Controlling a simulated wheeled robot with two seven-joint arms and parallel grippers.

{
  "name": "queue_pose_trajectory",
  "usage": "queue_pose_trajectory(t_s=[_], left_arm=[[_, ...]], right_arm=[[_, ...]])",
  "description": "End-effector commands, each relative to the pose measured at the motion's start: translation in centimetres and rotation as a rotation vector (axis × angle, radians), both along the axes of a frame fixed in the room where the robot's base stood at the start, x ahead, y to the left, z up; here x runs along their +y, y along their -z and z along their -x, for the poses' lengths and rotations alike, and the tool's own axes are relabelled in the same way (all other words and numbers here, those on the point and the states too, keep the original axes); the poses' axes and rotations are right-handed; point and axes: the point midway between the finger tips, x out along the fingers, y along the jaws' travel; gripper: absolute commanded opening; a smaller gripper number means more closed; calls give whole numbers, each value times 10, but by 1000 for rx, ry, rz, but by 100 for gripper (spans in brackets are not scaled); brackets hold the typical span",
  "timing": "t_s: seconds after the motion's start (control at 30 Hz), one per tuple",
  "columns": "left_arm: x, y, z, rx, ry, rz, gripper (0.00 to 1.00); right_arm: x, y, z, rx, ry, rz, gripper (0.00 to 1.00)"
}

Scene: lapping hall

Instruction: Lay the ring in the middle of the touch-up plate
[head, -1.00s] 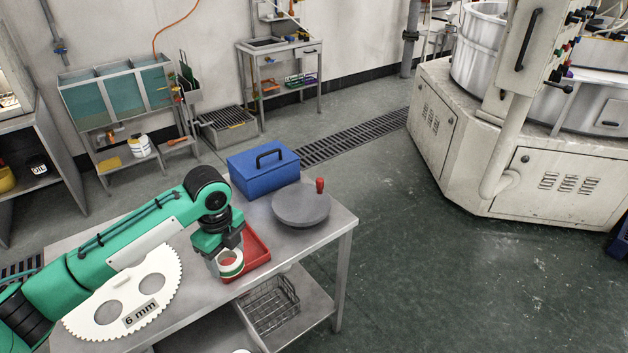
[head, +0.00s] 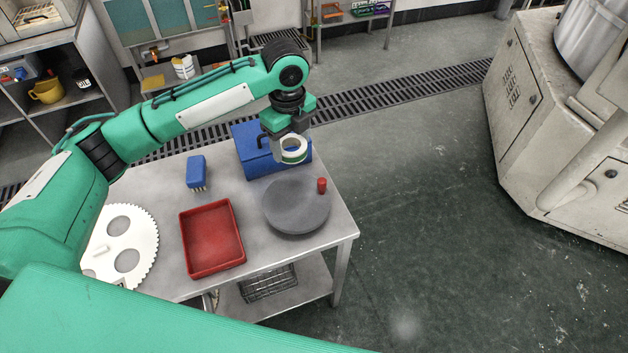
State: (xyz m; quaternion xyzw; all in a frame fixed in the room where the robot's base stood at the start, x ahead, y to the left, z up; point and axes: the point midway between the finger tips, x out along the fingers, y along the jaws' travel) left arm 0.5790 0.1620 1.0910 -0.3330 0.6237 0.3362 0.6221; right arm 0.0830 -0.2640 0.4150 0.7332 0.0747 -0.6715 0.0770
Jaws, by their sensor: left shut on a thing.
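The ring (head: 294,156) is white with a green band. My left gripper (head: 291,146) is shut on it and holds it up in the air. In the head view the ring overlaps the front of the blue box, just beyond the far edge of the touch-up plate. The touch-up plate (head: 293,212) is a round grey disc lying on the metal table, with a red knob (head: 322,185) at its right edge. The plate's middle is bare. My right gripper is not in view.
The blue box (head: 254,161) stands behind the plate. An empty red tray (head: 212,238) lies left of the plate. A blue brush-like block (head: 197,172) and a white toothed disc (head: 122,245) are further left on the table (head: 165,200). A wire basket (head: 268,284) sits on the shelf below.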

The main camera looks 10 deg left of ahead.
Motion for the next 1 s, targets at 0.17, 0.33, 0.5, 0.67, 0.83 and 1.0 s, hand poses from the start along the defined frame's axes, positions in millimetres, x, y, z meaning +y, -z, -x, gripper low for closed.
queue_pose_trajectory(t_s=[0.17,0.33,0.5,0.67,0.83,1.0], left_arm=[[1,12,1,4,-1,-1,33],[1,54,2,6,-2,-2,33],[1,99,1,4,-3,-1,33],[0,135,1,4,-1,0,33],[1,153,1,0,-1,0,33],[0,174,2,3,0,-1,33]], right_arm=[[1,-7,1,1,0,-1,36],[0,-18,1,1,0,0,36],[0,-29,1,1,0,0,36],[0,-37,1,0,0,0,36],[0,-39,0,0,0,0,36],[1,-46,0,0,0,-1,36]])
